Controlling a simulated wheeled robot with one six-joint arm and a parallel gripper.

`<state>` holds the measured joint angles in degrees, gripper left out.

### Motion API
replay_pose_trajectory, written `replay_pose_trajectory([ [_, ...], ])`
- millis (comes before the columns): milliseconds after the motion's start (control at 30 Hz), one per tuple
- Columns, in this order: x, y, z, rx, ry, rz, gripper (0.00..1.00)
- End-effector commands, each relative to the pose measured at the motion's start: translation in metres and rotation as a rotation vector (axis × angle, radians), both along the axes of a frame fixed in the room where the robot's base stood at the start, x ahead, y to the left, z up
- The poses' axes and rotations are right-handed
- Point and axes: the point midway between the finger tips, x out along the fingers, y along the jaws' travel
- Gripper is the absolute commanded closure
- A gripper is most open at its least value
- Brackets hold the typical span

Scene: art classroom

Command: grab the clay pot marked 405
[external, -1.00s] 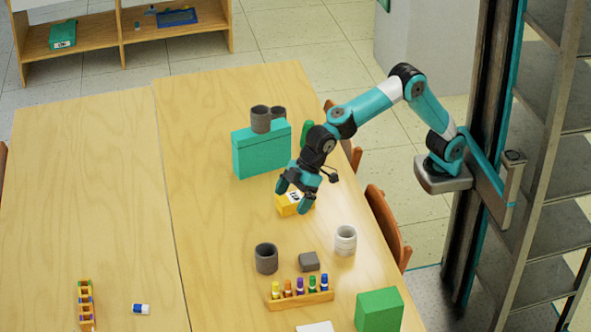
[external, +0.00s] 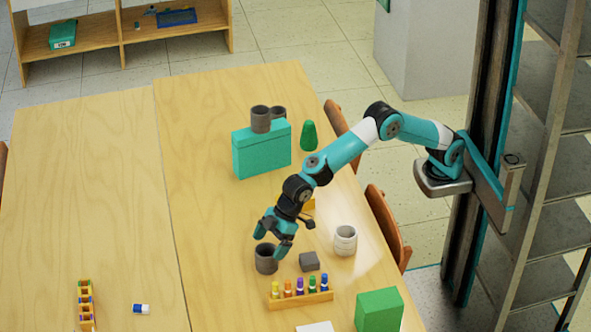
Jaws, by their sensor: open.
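A dark grey pot (external: 266,262) stands upright on the table. My gripper (external: 272,243) is open and points down at its rim, with one finger at the rim's left and the other at its right. I cannot tell whether the fingers touch it. A pale ribbed pot (external: 345,241) stands to the right. Two more dark pots, a front one (external: 261,121) and one behind it (external: 279,113), are at the top of a teal box (external: 262,155). No number 405 is readable on any pot.
A grey block (external: 309,261) and a rack of coloured bottles (external: 300,299) lie close to the gripper. A yellow box (external: 309,205) is mostly hidden behind my arm. The table's left (external: 90,190) is mostly clear.

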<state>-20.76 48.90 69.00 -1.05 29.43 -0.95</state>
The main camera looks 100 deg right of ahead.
Motion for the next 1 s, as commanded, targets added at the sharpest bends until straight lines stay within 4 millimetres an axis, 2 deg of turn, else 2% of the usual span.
replay_pose_trajectory([
  [33,0.002,0.002,-0.011,-0.001,0.002,0.000,0.05],
  [167,0.010,0.006,-0.024,0.000,0.001,0.000,0.05],
  [467,0.013,0.007,-0.028,0.000,-0.001,0.000,0.05],
  [700,0.013,0.007,-0.028,0.000,0.000,0.000,0.58],
  [733,0.013,0.007,-0.028,0.000,-0.001,0.000,0.63],
  [1000,0.013,0.007,-0.025,0.001,-0.002,0.000,0.63],
])
